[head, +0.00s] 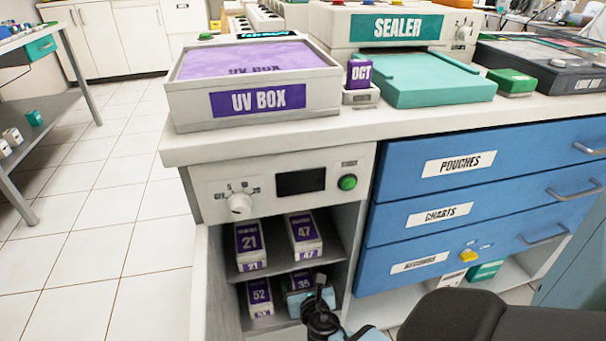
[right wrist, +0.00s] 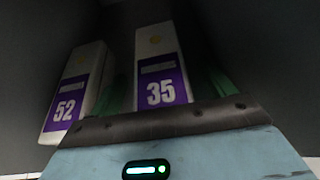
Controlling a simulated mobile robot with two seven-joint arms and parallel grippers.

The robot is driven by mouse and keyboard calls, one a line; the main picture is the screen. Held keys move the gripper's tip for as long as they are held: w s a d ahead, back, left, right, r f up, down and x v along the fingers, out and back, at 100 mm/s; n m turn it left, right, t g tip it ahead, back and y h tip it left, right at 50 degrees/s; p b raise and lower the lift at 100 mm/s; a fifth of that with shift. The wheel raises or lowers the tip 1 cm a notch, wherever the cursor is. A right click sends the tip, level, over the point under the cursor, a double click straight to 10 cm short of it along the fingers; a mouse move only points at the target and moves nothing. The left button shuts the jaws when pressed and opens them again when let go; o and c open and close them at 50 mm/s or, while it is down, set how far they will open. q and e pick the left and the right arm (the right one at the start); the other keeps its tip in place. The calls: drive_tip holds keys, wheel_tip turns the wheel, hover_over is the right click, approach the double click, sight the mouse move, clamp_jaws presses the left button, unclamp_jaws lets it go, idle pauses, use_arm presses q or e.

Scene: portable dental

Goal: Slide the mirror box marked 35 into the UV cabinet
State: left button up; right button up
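The mirror box marked 35 (head: 304,282) is white with a purple label. It stands on the lower shelf inside the UV cabinet (head: 268,211), to the right of the box marked 52 (head: 260,297). My right gripper (head: 302,296) reaches into the lower compartment and partly covers box 35 in the head view. In the right wrist view, box 35 (right wrist: 161,85) stands upright between the green finger pads, with a dark gap showing at its right side. The gripper looks open around it. My left gripper is not in view.
Boxes 21 (head: 250,245) and 47 (head: 304,235) stand on the upper shelf. Box 52 (right wrist: 73,95) is close to the left finger. Cabinet side walls and the shelf above bound the space. Blue drawers (head: 470,215) stand to the right.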

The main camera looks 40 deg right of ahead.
drive_tip(key=shift+s+f, duration=0.1)
drive_tip(key=p+v, duration=0.1)
drive_tip(key=v, duration=0.2)
drive_tip(key=p+v, duration=0.1)
drive_tip(key=v, duration=0.2)
drive_tip(key=shift+s+a+r+p, duration=0.15)
drive_tip(key=shift+r+p, duration=0.15)
drive_tip(key=shift+r, duration=0.05)
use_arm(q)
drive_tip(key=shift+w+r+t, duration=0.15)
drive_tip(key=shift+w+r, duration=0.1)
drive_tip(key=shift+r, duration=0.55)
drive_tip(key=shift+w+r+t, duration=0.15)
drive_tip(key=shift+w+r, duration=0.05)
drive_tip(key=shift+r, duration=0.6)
use_arm(e)
drive_tip(key=shift+s+a+r, duration=0.1)
drive_tip(key=shift+s+a, duration=0.2)
drive_tip(key=shift+s, duration=0.15)
